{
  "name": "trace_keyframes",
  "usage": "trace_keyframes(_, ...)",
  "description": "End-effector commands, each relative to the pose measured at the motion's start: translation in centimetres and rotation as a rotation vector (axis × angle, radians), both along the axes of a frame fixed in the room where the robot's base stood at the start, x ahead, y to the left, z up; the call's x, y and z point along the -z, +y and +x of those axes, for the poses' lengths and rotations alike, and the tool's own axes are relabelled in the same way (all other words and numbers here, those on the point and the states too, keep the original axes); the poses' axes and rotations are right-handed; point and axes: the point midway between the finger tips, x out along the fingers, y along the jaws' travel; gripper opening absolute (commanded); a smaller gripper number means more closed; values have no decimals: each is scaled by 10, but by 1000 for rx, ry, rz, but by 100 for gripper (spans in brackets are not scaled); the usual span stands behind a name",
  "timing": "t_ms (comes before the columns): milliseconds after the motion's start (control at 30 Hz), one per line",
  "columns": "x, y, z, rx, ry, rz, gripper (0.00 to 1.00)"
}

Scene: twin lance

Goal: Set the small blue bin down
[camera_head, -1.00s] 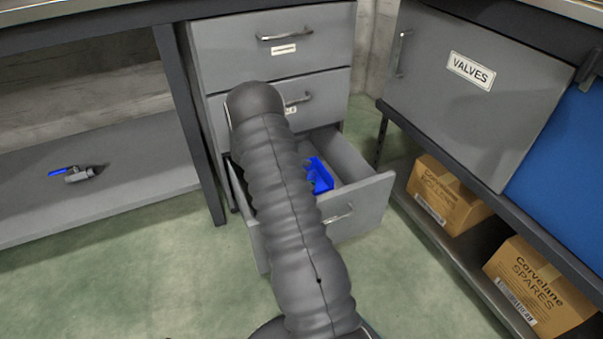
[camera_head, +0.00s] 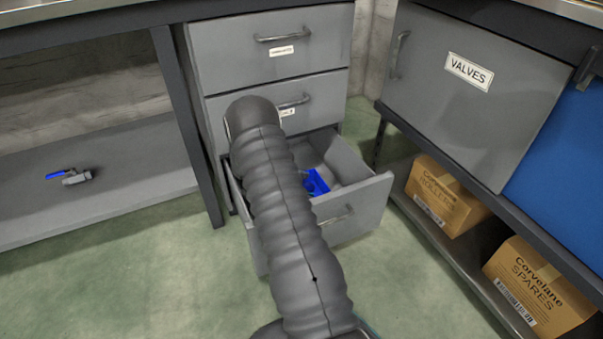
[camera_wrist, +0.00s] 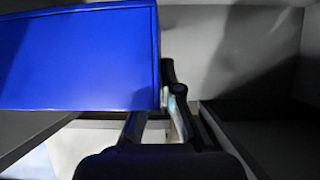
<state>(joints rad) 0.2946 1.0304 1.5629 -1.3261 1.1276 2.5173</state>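The small blue bin (camera_head: 317,183) is inside the open bottom drawer (camera_head: 369,207), partly hidden behind my arm in the head view. In the wrist view the bin (camera_wrist: 80,60) fills the upper left, with a flat blue face towards the camera. My gripper (camera_wrist: 163,100) is at the bin's right edge. One dark finger stands along that edge, and the other passes behind the blue face, so the fingers appear closed on the bin's wall. The head view hides my gripper behind my arm. Whether the bin touches the drawer floor cannot be seen.
Two closed drawers (camera_head: 275,45) stand above the open one. A blue-handled valve (camera_head: 70,177) lies on the left shelf. Cardboard boxes (camera_head: 445,195) sit on the low right shelf, below the VALVES door (camera_head: 470,90). The drawer has bare floor right of the bin.

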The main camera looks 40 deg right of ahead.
Motion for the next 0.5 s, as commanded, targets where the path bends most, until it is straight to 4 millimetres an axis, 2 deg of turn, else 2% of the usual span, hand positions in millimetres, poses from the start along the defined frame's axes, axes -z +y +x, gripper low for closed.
trace_keyframes(200, 3, 0, 0, 0, 0, 0, 0)
trace_keyframes(233, 4, 0, 0, 0, 0, 0, 5)
trace_keyframes(333, 3, 0, 0, 0, 0, 0, 30)
trace_keyframes(500, 3, 0, 0, 0, 0, 0, 31)
